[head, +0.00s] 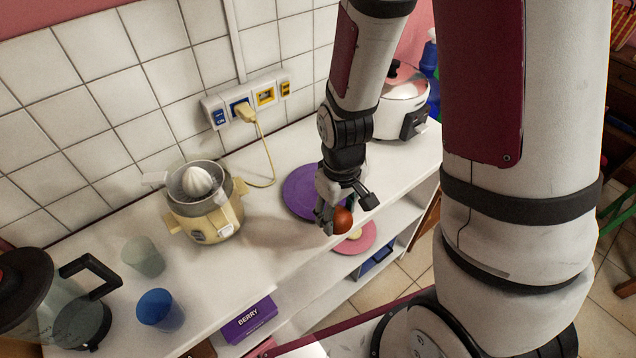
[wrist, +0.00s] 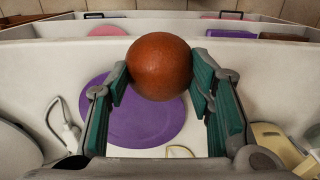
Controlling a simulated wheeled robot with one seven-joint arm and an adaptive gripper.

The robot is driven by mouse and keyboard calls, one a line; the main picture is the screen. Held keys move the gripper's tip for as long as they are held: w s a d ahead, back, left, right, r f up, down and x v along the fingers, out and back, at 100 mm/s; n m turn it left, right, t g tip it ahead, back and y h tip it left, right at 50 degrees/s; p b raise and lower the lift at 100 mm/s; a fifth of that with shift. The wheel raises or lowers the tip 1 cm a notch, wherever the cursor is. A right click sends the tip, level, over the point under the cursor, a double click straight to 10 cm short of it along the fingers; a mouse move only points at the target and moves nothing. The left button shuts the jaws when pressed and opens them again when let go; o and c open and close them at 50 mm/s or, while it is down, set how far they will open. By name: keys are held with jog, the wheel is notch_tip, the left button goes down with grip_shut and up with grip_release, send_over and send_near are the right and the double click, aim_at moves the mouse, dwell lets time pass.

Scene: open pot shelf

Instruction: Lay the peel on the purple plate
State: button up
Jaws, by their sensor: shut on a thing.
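My gripper (head: 338,212) is shut on a reddish-brown ball-shaped thing (wrist: 160,66), which also shows in the head view (head: 343,221). Both fingers touch its sides. It looks like a whole round fruit; I cannot tell whether it is the peel. It is held near the front edge of the counter, in front of the purple plate. The purple plate (head: 297,192) lies on the white counter, partly hidden by my gripper; in the wrist view the plate (wrist: 140,125) shows behind the ball, with its visible surface bare.
A cream juicer (head: 208,222) stands left of the plate, its yellow cord (head: 262,150) running to the wall socket. A white cooker (head: 400,105) stands right. A blue cup (head: 160,310) and a clear cup (head: 143,257) stand left. A pink plate (head: 368,238) lies on the shelf below.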

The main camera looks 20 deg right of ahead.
jog(key=shift+w+f+b, duration=0.15)
jog(key=shift+w+b, duration=0.55)
jog(key=shift+b, duration=0.75)
jog(key=shift+w+f+b, duration=0.1)
jog(key=shift+w+b, duration=0.6)
jog(key=shift+b, duration=0.7)
jog(key=shift+b, duration=0.35)
jog(key=shift+w+d, duration=0.1)
jog(key=shift+w, duration=0.1)
jog(key=w, duration=0.9)
jog(key=shift+w+d+f, duration=0.35)
jog(key=shift+w+f, duration=0.15)
jog(key=shift+f, duration=1.65)
jog(key=shift+b, duration=0.3)
jog(key=shift+f, duration=0.15)
jog(key=o, duration=1.1)
